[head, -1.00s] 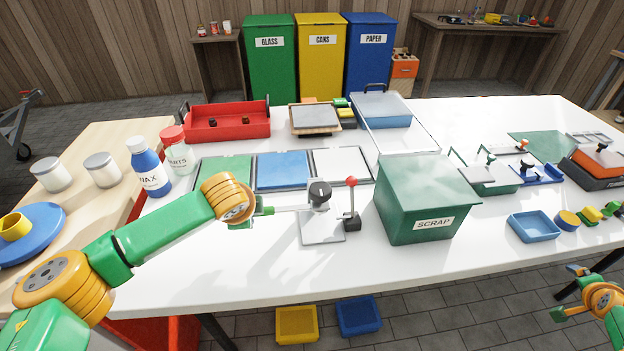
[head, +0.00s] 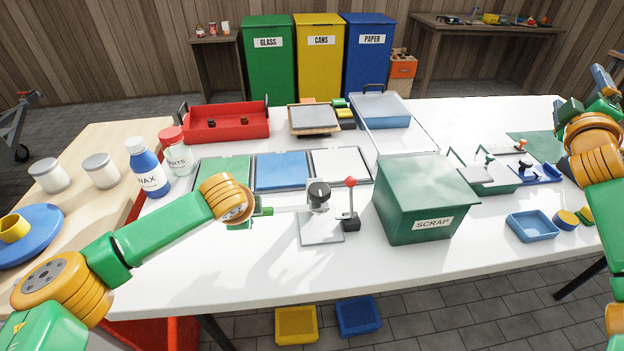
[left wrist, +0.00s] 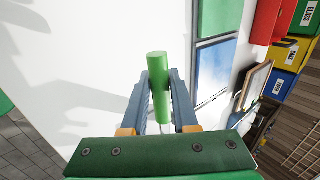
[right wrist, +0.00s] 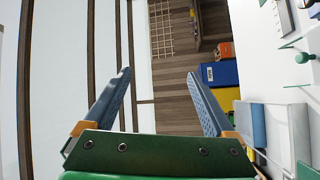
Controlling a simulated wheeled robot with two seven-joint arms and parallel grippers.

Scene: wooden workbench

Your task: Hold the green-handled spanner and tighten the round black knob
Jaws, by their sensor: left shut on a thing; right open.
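The round black knob (head: 319,190) sits on top of a small metal fixture (head: 322,229) near the middle front of the bench. My left gripper (head: 252,212) is shut on the green-handled spanner, whose green handle (left wrist: 158,75) stands up between the fingers in the left wrist view. In the head view the spanner's grey shaft (head: 290,208) points right to the fixture just below the knob. Whether its jaw touches or fits around anything there is too small to tell. My right gripper (head: 588,95) is raised at the far right, open and empty; its spread fingers show in the right wrist view (right wrist: 160,95).
A lever with a red ball (head: 350,182) stands right beside the fixture. The green SCRAP bin (head: 420,215) is further right. Green, blue and white panels (head: 283,171) lie behind. A blue tray (head: 533,227) is at the right.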

